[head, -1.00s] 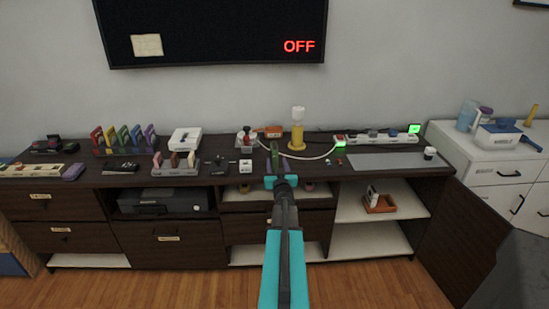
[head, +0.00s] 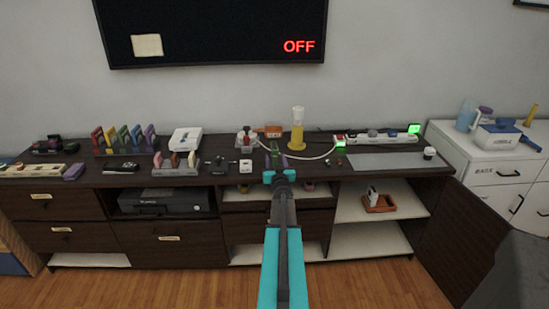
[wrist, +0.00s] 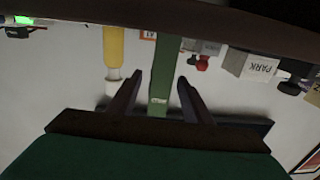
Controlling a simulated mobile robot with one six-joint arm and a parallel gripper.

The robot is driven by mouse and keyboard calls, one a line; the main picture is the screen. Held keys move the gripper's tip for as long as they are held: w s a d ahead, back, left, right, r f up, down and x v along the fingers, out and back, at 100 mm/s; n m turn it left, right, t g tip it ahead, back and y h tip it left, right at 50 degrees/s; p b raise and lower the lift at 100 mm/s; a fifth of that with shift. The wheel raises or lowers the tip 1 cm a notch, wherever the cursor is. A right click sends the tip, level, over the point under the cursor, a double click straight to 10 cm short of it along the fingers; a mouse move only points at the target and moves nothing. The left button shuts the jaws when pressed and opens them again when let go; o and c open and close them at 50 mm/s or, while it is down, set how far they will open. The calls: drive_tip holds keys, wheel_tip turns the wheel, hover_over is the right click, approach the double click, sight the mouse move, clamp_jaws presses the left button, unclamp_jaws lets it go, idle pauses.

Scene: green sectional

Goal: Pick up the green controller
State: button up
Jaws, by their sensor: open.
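A green upright piece (wrist: 168,72) with a small label stands between my fingers in the wrist view, which looks upside down. It seems to be the green controller; its full shape is hidden. In the head view it shows as a thin green shape (head: 274,152) at the counter, just past my wrist. My gripper (wrist: 160,76) is open, one finger on each side of the green piece, with a gap visible at the fingers. In the head view my gripper (head: 278,165) is at the counter's front edge, its fingers hard to make out.
The dark counter (head: 225,178) holds several items. A yellow bottle (head: 297,135) stands close behind the gripper, with a white cable and a power strip (head: 376,137) to the right. A white block (head: 246,166) sits just left. A grey mat (head: 390,161) lies mostly bare.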

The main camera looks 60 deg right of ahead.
sight(275, 149)
drive_tip(key=shift+p+x, duration=0.35)
drive_tip(key=shift+x, duration=1.45)
clamp_jaws()
drive_tip(key=shift+r, duration=0.2)
drive_tip(key=shift+r, duration=0.5)
drive_tip(key=shift+s+a+r, duration=0.15)
drive_tip(key=shift+r, duration=0.45)
drive_tip(key=shift+s+a+r, duration=0.15)
drive_tip(key=shift+r, duration=0.45)
drive_tip(key=s+a+r, duration=0.1)
drive_tip(key=s+a, duration=0.8)
drive_tip(key=s, duration=0.3)
drive_tip(key=shift+s+r, duration=0.1)
drive_tip(key=shift+r, duration=0.05)
